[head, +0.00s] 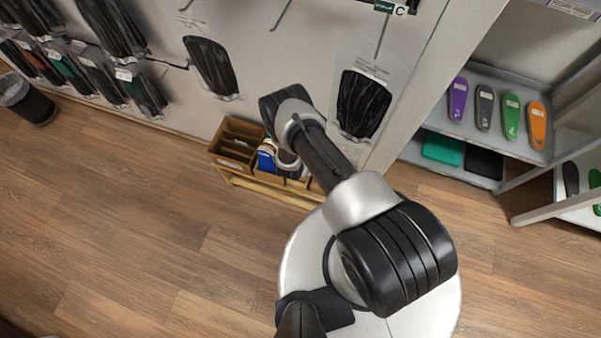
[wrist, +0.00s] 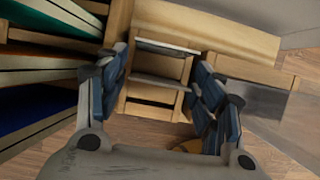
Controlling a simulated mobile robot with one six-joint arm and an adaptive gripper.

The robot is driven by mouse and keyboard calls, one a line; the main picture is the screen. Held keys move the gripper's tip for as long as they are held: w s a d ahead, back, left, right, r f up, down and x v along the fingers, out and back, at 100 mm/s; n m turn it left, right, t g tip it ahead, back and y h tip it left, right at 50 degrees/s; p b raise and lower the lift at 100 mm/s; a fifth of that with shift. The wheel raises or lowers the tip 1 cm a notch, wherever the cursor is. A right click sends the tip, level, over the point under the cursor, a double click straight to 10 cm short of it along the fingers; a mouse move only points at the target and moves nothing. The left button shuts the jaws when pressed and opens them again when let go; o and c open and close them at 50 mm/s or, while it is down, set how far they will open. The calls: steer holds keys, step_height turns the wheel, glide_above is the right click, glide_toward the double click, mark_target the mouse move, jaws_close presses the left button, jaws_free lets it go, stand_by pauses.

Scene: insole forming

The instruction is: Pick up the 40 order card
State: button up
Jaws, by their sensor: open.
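A wooden divided box (head: 232,150) stands low against the wall in the head view. A blue card-like item (head: 266,158) shows in it beside my arm. No number can be read, so I cannot tell which item is the 40 order card. In the wrist view, large flat items with green, orange and blue (wrist: 35,118) faces stand at the left. My gripper (wrist: 161,62) is open there, its fingers either side of a narrow wooden slotted section (wrist: 153,88). I see nothing held between them. In the head view my arm hides the gripper and part of the box.
Packaged dark insoles (head: 362,103) hang on the wall above the box. A grey shelf (head: 470,128) with coloured insoles stands at the right. A dark bin (head: 28,100) is at the far left. The wooden floor (head: 140,220) at the left is clear.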

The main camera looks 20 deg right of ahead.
steer(key=shift+c, duration=0.4)
steer(key=c, duration=0.4)
steer(key=shift+o, duration=0.2)
